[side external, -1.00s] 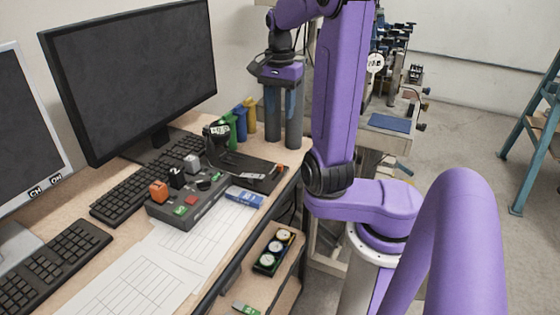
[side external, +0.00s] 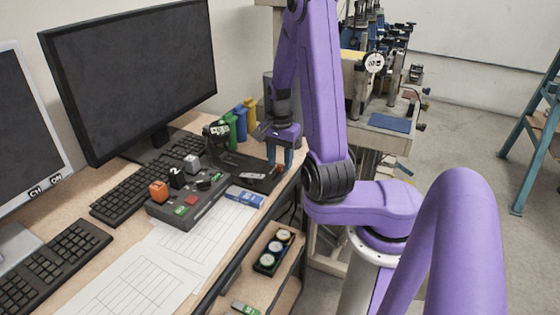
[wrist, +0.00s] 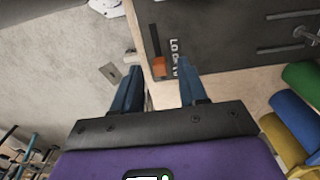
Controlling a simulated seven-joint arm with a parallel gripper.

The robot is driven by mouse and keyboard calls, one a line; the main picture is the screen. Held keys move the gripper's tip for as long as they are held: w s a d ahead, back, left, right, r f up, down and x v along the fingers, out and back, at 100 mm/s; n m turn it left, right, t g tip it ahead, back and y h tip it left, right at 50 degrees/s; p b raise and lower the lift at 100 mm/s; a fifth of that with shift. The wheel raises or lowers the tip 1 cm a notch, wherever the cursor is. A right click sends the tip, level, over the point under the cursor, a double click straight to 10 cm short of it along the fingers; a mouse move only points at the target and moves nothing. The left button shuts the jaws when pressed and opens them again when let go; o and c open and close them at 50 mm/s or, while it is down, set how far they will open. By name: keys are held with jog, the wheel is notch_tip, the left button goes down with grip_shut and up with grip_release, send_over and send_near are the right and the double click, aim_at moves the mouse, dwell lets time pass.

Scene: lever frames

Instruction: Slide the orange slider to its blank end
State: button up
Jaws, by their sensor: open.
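The orange slider (wrist: 160,67) is a small block at the near end of a narrow slot (wrist: 154,35) in a dark panel (wrist: 215,45). A label with partly readable lettering lies beside it. In the side view the slider (side external: 280,169) shows as a small orange spot near the right edge of the dark panel (side external: 238,163), partly behind a finger. My gripper (wrist: 158,86) is open with blue fingers, one on each side of the slider's line in the wrist view. In the side view my gripper (side external: 280,160) points down over that edge. Contact cannot be told.
A grey control box (side external: 188,200) with an orange knob (side external: 158,190) and several other controls stands left of the panel. Blue, green and yellow cylinders (side external: 240,122) stand behind it. A blue box (side external: 245,197) lies in front. Monitors and keyboards fill the left of the desk.

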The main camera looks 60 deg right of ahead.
aim_at(273, 179)
jog(key=shift+f, duration=0.45)
grip_shut()
jog(key=shift+a, duration=2.05)
jog(key=shift+c, duration=0.6)
grip_release()
jog(key=shift+a, duration=0.15)
jog(key=shift+o, duration=0.6)
